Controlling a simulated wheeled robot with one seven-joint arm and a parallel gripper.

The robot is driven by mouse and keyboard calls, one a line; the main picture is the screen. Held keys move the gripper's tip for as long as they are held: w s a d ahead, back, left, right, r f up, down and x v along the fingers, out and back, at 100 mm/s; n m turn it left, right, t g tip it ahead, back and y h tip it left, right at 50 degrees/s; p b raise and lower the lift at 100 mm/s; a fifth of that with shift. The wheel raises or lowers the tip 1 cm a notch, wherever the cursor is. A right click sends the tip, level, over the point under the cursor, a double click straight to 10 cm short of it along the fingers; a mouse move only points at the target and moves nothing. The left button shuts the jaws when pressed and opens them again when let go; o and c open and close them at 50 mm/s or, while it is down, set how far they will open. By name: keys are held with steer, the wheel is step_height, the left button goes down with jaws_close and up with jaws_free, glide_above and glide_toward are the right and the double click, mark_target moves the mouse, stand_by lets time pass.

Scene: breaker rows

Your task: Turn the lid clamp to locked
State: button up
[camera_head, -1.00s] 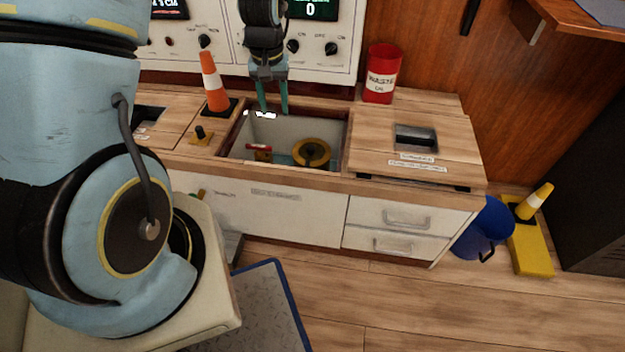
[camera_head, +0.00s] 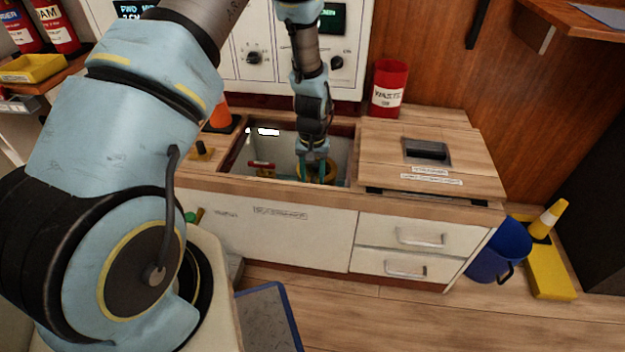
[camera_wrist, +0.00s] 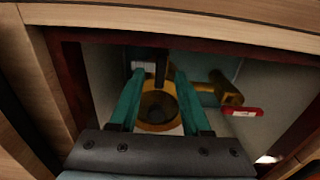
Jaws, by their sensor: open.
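A small black knob on a yellow base (camera_head: 201,150) stands on the counter left of the open bay; it may be the lid clamp, but I cannot read its setting. A wooden lid (camera_head: 470,178) with a dark recessed handle (camera_head: 427,150) lies right of the bay. My gripper (camera_head: 314,172) reaches down into the bay, away from the knob. In the wrist view its green fingers (camera_wrist: 160,84) are open, one on each side of a yellow ring-shaped part (camera_wrist: 158,106). I cannot tell whether they touch it. The ring (camera_head: 331,172) is partly hidden in the head view.
The bay's walls (camera_head: 340,150) surround my gripper. A red waste can (camera_head: 389,90) and an orange cone (camera_head: 221,115) stand on the counter. A blue bucket (camera_head: 497,250) is on the floor.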

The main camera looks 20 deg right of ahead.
steer(key=shift+f, duration=0.55)
jaws_close()
